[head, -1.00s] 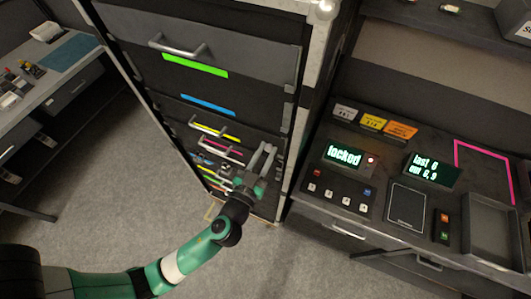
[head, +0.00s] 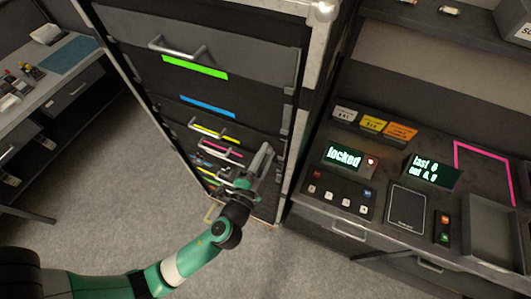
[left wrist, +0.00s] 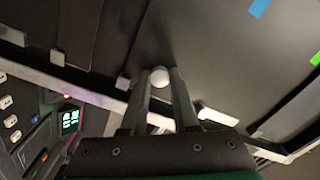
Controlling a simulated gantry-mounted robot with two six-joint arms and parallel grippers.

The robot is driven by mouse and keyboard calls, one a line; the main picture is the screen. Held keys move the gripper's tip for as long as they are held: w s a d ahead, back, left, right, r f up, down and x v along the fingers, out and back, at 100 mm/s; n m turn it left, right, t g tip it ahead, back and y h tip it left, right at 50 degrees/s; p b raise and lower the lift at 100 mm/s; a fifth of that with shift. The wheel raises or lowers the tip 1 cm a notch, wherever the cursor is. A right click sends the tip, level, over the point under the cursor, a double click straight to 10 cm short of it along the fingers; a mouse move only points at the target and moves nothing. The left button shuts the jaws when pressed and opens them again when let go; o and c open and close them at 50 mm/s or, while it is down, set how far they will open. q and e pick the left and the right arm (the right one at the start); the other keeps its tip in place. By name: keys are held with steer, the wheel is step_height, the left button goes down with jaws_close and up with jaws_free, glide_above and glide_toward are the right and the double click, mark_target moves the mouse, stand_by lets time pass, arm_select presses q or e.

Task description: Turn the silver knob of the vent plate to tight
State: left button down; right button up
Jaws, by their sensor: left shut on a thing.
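A round silver-white knob (left wrist: 159,76) shows in the left wrist view, between the tips of my two fingers. My left gripper (left wrist: 160,82) is shut on it, with one finger on each side. The knob stands against a dark flat panel (left wrist: 205,55); I cannot make out any vent slots or tight mark on it. In the head view my left gripper (head: 264,158) is at the right side of the drawer cabinet's front, low down. The knob is hidden there by the fingers. My right gripper is in neither view.
The dark drawer cabinet (head: 240,50) has several handles and coloured strips. A console (head: 385,205) with a "locked" display (head: 344,156) stands close on the right. A workbench (head: 60,85) is at the left. Grey floor (head: 110,200) lies open between.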

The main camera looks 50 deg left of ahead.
arm_select(q)
steer(key=shift+m, duration=1.5)
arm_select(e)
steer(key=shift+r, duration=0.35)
arm_select(q)
steer(key=c, duration=0.7)
jaws_free()
steer(key=shift+o, duration=0.2)
